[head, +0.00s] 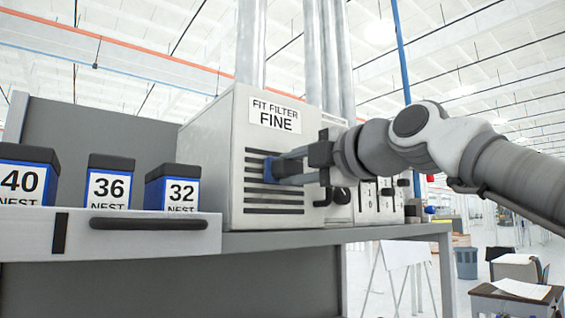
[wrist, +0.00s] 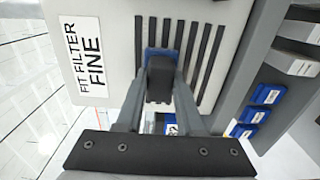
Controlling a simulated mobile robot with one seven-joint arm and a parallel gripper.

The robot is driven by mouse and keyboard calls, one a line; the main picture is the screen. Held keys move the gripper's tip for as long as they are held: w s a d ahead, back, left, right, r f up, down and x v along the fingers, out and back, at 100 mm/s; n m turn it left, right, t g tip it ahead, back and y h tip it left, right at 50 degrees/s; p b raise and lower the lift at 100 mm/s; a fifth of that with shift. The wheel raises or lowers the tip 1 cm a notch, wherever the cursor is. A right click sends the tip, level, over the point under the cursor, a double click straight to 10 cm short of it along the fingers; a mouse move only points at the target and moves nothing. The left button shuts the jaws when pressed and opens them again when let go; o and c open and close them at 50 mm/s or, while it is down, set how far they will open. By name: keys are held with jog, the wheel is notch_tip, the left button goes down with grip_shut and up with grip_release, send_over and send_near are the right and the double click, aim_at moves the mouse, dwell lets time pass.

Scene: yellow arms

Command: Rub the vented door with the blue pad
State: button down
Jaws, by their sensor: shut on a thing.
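The vented door (head: 258,140) is the light grey front of a box on the bench, with dark horizontal slots and a label reading "FIT FILTER FINE". It also shows in the wrist view (wrist: 115,60). My gripper (head: 282,168) reaches in from the right and is shut on the blue pad (head: 269,168). The pad has a dark block on its back, and in the wrist view the blue pad (wrist: 152,51) shows as a thin edge beyond that block, over the slots. The pad is at the slots and looks against the door; exact contact is hidden.
Blue-and-black bins (head: 172,187) labelled 40, 36 and 32 stand left of the box, behind a light drawer front with a dark handle (head: 148,223). A switch panel (head: 378,200) stands right of the door. The space in front of the bench is clear.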

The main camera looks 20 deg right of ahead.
jog(key=shift+w+d, duration=0.15)
jog(key=shift+d, duration=0.3)
jog(key=shift+s+d+f+b, duration=0.1)
jog(key=shift+s+d+b, duration=0.2)
jog(key=shift+s, duration=0.25)
jog(key=shift+b+v, duration=0.55)
jog(key=shift+v, duration=1.8)
jog(key=shift+s+a, duration=0.1)
jog(key=v, duration=0.2)
jog(key=shift+s, duration=0.35)
